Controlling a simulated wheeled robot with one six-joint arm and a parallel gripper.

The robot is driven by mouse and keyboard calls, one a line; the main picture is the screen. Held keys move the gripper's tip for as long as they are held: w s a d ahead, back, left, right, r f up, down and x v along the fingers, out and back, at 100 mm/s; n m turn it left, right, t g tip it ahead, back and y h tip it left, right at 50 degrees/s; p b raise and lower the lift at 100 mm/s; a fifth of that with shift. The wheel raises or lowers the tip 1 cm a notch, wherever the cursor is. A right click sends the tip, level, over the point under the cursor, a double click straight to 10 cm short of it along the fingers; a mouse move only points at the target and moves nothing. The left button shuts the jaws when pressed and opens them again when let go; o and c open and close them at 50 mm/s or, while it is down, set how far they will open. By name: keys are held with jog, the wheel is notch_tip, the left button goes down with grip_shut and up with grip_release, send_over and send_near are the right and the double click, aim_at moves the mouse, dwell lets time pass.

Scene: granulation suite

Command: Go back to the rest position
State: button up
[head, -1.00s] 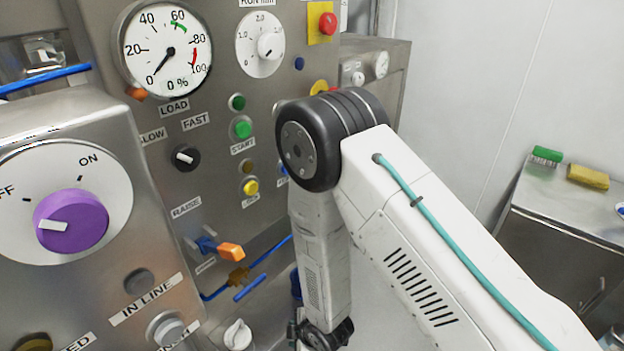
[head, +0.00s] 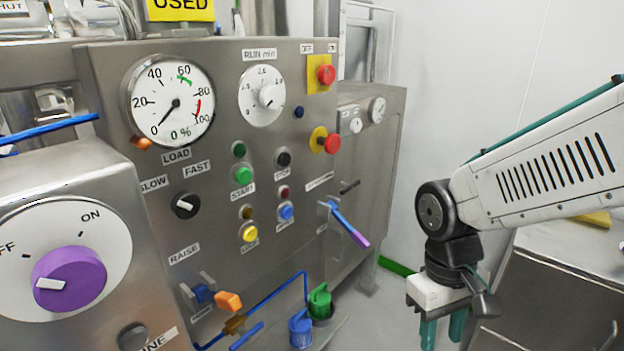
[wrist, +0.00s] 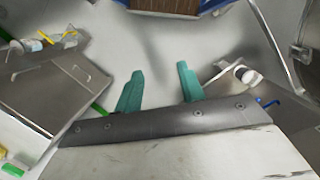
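My gripper (head: 442,328) hangs at the lower right of the head view, pointing down, clear of the control panel (head: 225,130). Its two teal fingers also show in the wrist view (wrist: 158,88), spread apart with nothing between them but pale floor. The panel carries a load gauge (head: 170,103), a run timer dial (head: 262,95) and several coloured buttons. The fingertips in the head view are partly cut off by the frame edge.
A grey box with a purple knob (head: 70,278) stands at the near left. A blue lever with a purple end (head: 350,228) juts from the panel's right side. Green and blue caps (head: 320,300) stand below. A steel cabinet (head: 560,275) is at the right.

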jog(key=s+d+r+m+t, duration=0.3)
jog(key=s+d+r, duration=0.3)
jog(key=r, duration=0.5)
jog(key=shift+s+d+m+t+y, duration=0.3)
jog(key=shift+s+y, duration=0.1)
jog(key=shift+s, duration=0.2)
dwell(1.0)
